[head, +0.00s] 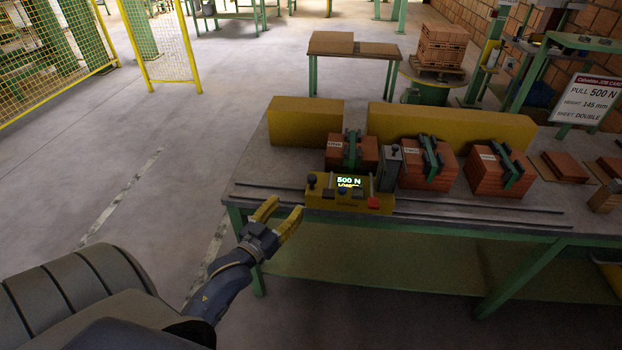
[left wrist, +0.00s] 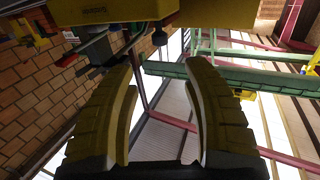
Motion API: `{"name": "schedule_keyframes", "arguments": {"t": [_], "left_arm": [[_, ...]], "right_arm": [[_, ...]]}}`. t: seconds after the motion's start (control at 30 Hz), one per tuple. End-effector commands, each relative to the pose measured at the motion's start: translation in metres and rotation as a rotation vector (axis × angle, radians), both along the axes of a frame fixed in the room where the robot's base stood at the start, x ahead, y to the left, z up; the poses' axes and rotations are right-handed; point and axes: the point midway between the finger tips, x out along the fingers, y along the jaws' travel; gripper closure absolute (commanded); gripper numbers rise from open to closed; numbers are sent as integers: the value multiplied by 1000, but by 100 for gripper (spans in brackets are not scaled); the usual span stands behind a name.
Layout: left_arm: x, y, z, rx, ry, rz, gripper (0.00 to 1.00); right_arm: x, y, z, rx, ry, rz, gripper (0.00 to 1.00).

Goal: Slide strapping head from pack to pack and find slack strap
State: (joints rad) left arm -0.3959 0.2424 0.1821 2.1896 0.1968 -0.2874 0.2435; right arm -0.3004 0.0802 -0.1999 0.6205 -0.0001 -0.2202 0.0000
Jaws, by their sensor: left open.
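The yellow strapping head (head: 348,197) sits on the rail along the table's front edge, in front of the leftmost pack. Its lit display reads 500 N, with a second line too small to read surely. It has dark knobs and a red button. Three brick-red packs with green straps stand behind the rail: the left pack (head: 366,155), the middle pack (head: 426,164) and the right pack (head: 498,171). My left gripper (head: 279,219) is open and empty, just left of the strapping head and apart from it. Its open fingers (left wrist: 163,95) fill the left wrist view, with a yellow body above them. My right gripper is not in view.
The rail (head: 480,207) runs along the front of the green-legged table (head: 262,189). Yellow blocks (head: 305,122) stand behind the packs. Flat red sheets (head: 560,167) lie at the right. A sign (head: 587,99) reads PULL 500 N, HEIGHT 145 mm, SHEET DOUBLE. Open floor lies left of the table.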

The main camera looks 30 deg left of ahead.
Motion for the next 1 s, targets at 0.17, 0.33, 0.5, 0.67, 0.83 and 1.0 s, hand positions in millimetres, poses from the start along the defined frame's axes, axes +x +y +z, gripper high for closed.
{"name": "schedule_keyframes", "arguments": {"t": [0.17,0.33,0.5,0.67,0.83,1.0], "left_arm": [[32,2,1,0,-2,-1,50],[61,3,1,-1,-2,-1,50],[90,4,1,0,-1,0,50],[113,5,0,0,0,0,50],[131,6,0,0,0,0,50],[141,7,0,0,0,0,50]], "right_arm": [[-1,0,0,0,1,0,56],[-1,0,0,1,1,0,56],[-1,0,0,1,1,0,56],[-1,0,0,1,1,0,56],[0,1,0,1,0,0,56],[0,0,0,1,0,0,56]]}}
